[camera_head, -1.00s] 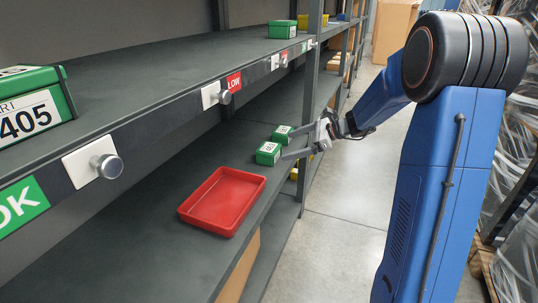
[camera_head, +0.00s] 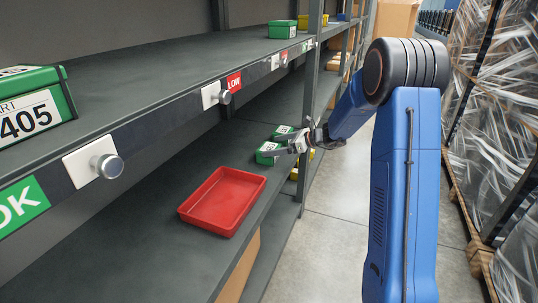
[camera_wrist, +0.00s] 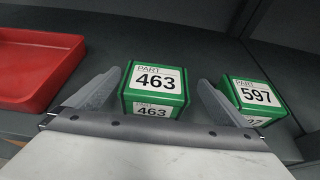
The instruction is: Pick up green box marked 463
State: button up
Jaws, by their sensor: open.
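The green box marked 463 (camera_wrist: 154,88) sits on the lower shelf, in the middle of the wrist view, with its labelled top and front showing. My gripper (camera_wrist: 146,92) is open, with one finger on each side of that box in the picture. I cannot tell whether the fingers touch it. In the head view, the same box (camera_head: 266,153) is partly covered by my gripper (camera_head: 272,148) at the shelf's front part.
A green box marked 597 (camera_wrist: 254,97) stands close to the right of the right finger. A red tray (camera_head: 222,200) lies on the same shelf, left of the box in the wrist view. A shelf upright (camera_head: 309,110) rises just beyond the boxes.

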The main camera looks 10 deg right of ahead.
aim_at(261, 149)
jog(key=shift+s+x, duration=0.15)
jog(key=shift+x, duration=1.65)
jog(key=shift+s+x, duration=0.1)
jog(key=shift+x, duration=1.7)
jog(key=shift+f, duration=0.2)
jog(key=shift+a, duration=0.1)
jog(key=shift+c, duration=0.3)
jog(key=c, duration=1.3)
